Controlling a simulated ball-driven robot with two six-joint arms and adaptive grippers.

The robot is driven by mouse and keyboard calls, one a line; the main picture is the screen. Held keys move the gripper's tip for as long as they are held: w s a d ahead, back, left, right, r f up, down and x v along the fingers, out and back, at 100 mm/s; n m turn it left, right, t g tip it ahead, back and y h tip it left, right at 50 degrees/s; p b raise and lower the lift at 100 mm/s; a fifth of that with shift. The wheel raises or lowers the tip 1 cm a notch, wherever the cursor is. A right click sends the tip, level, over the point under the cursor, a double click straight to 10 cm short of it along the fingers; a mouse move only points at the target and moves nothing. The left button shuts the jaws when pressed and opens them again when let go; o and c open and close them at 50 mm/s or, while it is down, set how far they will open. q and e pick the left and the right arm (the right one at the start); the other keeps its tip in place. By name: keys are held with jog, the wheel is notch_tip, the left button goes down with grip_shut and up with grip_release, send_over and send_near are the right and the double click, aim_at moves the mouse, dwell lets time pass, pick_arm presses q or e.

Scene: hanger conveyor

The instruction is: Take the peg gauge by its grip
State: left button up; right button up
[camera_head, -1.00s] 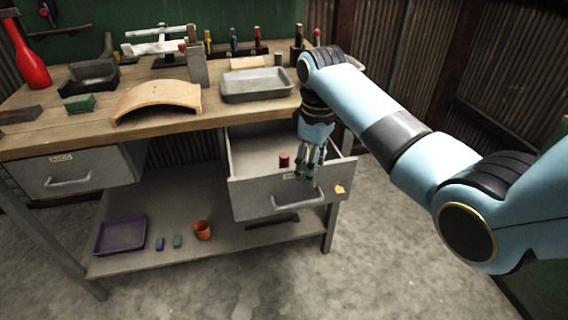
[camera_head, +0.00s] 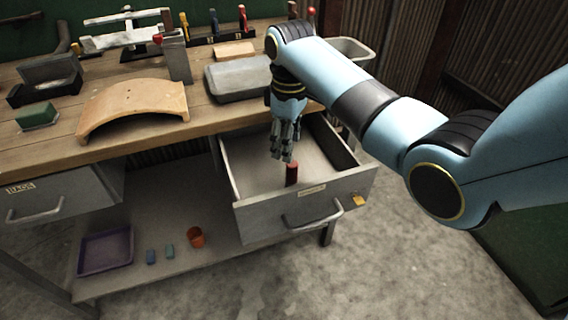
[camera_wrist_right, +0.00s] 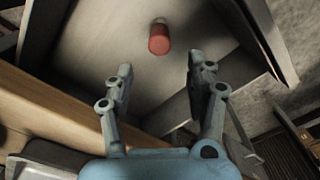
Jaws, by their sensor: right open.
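The peg gauge appears to be the piece with a red cylindrical grip (camera_head: 291,174) inside the open drawer (camera_head: 304,216). In the right wrist view the red grip (camera_wrist_right: 159,40) lies ahead of the fingertips, with a small grey end beyond it. My right gripper (camera_head: 286,158) hangs over the drawer, just above and behind the grip in the head view. In the right wrist view the right gripper (camera_wrist_right: 160,68) is open, its fingers spread, with nothing between them. It appears apart from the grip. My left gripper is not in view.
The workbench (camera_head: 215,119) carries a curved wooden piece (camera_head: 135,102), a grey tray (camera_head: 238,80) and tool racks. The lower shelf holds a purple tray (camera_head: 105,252) and an orange cup (camera_head: 196,237). The drawer walls surround the grip.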

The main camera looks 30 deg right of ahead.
aim_at(292, 172)
jog(key=f, duration=0.4)
jog(key=shift+s+f, duration=0.25)
jog(key=shift+f, duration=0.05)
jog(key=f, duration=0.3)
jog(key=f+b, duration=0.1)
jog(key=f, duration=0.1)
jog(key=shift+s+d+f, duration=0.1)
jog(key=shift+s+d, duration=0.05)
jog(key=shift+d, duration=0.1)
jog(key=shift+c, duration=0.4)
jog(key=c, duration=0.4)
grip_shut()
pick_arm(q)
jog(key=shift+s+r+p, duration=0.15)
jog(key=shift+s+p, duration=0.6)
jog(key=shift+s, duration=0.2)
pick_arm(e)
notch_tip(292, 172, up, 10)
jog(key=shift+r, duration=0.1)
